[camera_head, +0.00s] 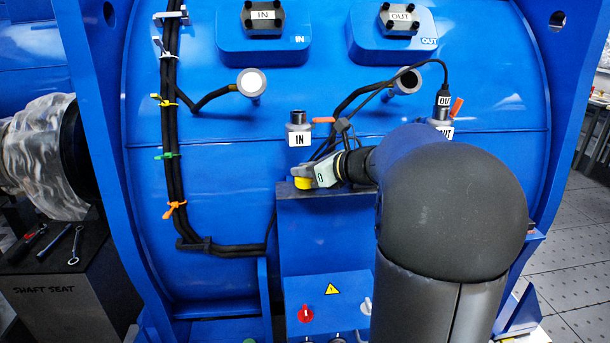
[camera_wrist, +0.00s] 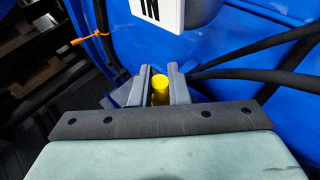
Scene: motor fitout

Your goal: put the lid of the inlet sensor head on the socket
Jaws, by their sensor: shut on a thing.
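The inlet sensor head (camera_head: 299,133) is a grey block with a white IN label, upright on the blue housing, with a dark socket (camera_head: 297,116) on top. Its lower part and label also show at the top of the wrist view (camera_wrist: 172,10). My gripper (camera_head: 305,183) is below and close to the head, above the front edge of a blue box. It is shut on a small round yellow piece, seemingly the lid (camera_head: 303,184). The yellow lid (camera_wrist: 160,88) stands between the two grey fingers in the wrist view. The socket is out of sight there.
An orange tag (camera_head: 323,120) juts right from the inlet head. Black cables (camera_head: 345,125) hang close to the gripper. The outlet head (camera_head: 441,121) with its plugged cable stands right, partly behind my arm. The blue box top (camera_head: 287,190) lies below.

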